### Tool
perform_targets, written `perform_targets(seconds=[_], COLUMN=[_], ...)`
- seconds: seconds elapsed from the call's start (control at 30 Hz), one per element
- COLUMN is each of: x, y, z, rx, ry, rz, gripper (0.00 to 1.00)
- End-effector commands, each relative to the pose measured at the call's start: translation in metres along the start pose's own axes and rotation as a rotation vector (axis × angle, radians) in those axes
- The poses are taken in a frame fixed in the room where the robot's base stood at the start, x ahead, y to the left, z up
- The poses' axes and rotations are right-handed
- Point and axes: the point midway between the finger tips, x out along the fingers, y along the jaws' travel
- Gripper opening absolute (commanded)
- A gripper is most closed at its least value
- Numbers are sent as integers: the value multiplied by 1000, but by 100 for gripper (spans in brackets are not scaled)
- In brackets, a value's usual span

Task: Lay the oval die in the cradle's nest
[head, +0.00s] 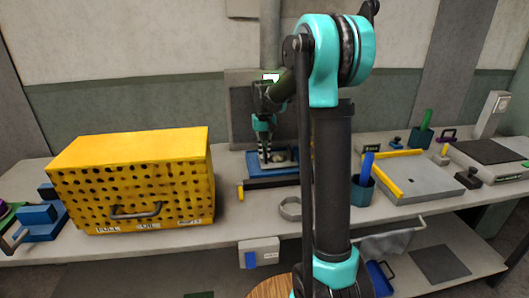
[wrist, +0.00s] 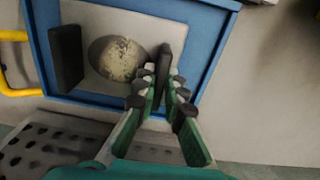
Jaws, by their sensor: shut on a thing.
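A pale mottled oval piece, which looks like the oval die (wrist: 122,58), is over a dark oval hollow, the nest (wrist: 94,50). Dark shows along its left side. My gripper (wrist: 163,85) points down over the tray, just right of the oval, its fingers close together around a dark upright slab (wrist: 163,72). Whether the slab joins the die, and whether the die touches the nest floor, I cannot tell.
A dark upright block (wrist: 67,57) stands left of the oval. A yellow handle (wrist: 14,36) is at the tray's left. The yellow perforated box (head: 135,180) stands left on the bench. A grey ring (head: 290,208) lies in front. A blue cup (head: 363,188) stands right.

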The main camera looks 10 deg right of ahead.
Motion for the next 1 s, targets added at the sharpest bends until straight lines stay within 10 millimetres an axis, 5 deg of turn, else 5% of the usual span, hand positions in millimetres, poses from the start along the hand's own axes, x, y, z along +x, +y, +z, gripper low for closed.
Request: perform_targets(seconds=[0.33,0.37,0.5,0.83,1.0], x=[3,3,3,0,-18], y=[0,0,0,0,0], z=[0,0,0,0,0], rx=[0,0,0,0,0], ry=[0,0,0,0,0], rz=[0,0,0,0,0], gripper=[0,13,31,31,31])
